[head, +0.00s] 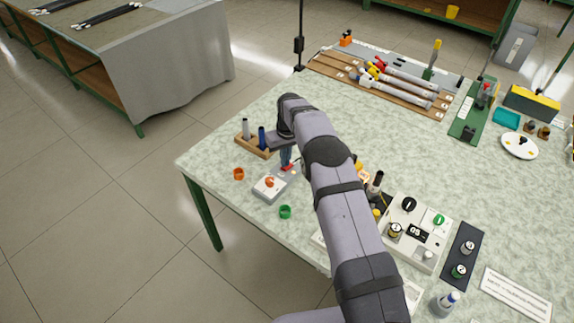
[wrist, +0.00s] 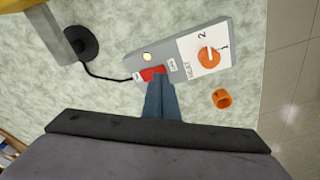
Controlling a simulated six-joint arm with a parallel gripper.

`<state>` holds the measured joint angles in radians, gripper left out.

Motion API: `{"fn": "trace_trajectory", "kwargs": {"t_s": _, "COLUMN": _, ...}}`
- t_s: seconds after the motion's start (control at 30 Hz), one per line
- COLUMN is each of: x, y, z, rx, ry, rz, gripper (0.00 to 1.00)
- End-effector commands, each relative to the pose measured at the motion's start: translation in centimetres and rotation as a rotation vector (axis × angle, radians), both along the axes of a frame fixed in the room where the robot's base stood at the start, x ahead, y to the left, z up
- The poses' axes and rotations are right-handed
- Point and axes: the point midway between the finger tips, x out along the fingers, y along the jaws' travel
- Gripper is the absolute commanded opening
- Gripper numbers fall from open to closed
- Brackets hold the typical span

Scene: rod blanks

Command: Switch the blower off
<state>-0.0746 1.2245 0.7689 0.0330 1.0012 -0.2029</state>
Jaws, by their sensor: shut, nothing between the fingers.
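The blower's grey control box (wrist: 187,58) lies near the table's left edge; in the head view the box (head: 262,194) is partly behind my arm. It has an orange heat knob (wrist: 208,57) marked 1 and 2, a small round light (wrist: 147,57) and a red rocker switch (wrist: 150,73). Small labels flank the switch, too small to read surely. My gripper (wrist: 157,80) is shut and empty, its fingertips at the red switch and hiding part of it. In the head view my gripper (head: 287,163) points down at the box. I cannot tell whether the tips touch the switch.
A black cable runs from the box to a round black base (wrist: 80,43). An orange ring (head: 238,174) and a green ring (head: 285,211) lie beside the box. A wooden rack (head: 253,146) with upright rods stands behind. A panel (head: 414,217) with knobs stands right of my arm.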

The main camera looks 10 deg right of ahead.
Motion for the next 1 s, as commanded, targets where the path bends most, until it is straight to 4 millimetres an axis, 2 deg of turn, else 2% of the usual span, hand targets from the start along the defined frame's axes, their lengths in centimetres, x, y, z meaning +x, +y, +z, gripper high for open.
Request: {"fn": "trace_trajectory", "kwargs": {"t_s": 1.0, "x": 0.0, "y": 0.0, "z": -1.1, "rx": 0.000, "ry": -0.001, "rz": 0.000, "gripper": 0.00}}
